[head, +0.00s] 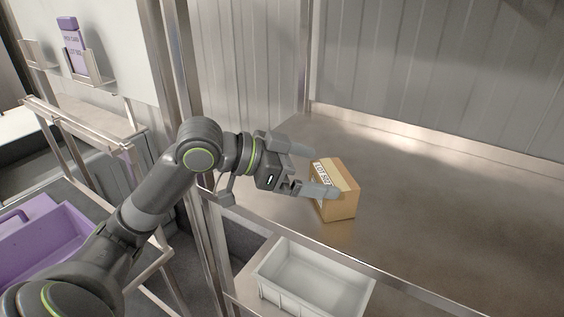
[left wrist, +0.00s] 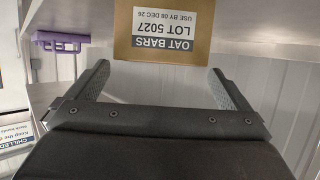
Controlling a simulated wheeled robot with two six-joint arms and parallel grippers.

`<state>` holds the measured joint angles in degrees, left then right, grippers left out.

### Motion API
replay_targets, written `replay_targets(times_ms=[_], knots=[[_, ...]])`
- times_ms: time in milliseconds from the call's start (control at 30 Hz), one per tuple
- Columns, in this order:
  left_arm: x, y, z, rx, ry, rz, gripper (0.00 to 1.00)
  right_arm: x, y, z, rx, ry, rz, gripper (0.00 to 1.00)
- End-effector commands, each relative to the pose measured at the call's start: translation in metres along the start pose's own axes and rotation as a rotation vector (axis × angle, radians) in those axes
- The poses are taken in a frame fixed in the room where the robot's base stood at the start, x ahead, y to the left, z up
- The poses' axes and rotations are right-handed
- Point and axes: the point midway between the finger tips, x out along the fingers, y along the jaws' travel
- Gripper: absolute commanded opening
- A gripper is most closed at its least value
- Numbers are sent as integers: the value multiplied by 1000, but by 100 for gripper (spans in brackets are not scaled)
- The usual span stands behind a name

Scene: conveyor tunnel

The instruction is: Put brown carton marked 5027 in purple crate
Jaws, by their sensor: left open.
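The brown carton (head: 343,205) stands on the metal surface in the head view, with a white label on its left side. In the left wrist view the carton (left wrist: 204,53) shows upside down, its label reading "OAT BARS LOT 5027". My left gripper (head: 328,171) is open at the carton's label side. One finger overlaps the carton in the head view; I cannot tell whether it touches. In the left wrist view the carton is beyond the fingertips, between their lines. The purple crate (head: 62,232) is at the lower left in the head view, partly behind my left arm. My right gripper is not in view.
A white-grey bin (head: 315,282) sits below the front edge of the metal surface. Metal posts (head: 190,100) and a rail frame stand between the crate and the surface. The metal surface right of the carton is clear.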

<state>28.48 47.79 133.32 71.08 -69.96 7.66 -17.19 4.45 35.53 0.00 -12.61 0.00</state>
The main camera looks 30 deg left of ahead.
Motion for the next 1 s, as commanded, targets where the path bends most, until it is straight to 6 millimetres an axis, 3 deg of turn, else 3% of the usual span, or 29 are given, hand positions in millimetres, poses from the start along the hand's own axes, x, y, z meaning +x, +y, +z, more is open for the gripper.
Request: replay_targets(times_ms=[600, 1000], knots=[[-45, -2, 2, 3, -3, -3, 100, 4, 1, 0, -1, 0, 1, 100], [-56, 0, 0, 0, -1, 0, 100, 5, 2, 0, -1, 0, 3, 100]])
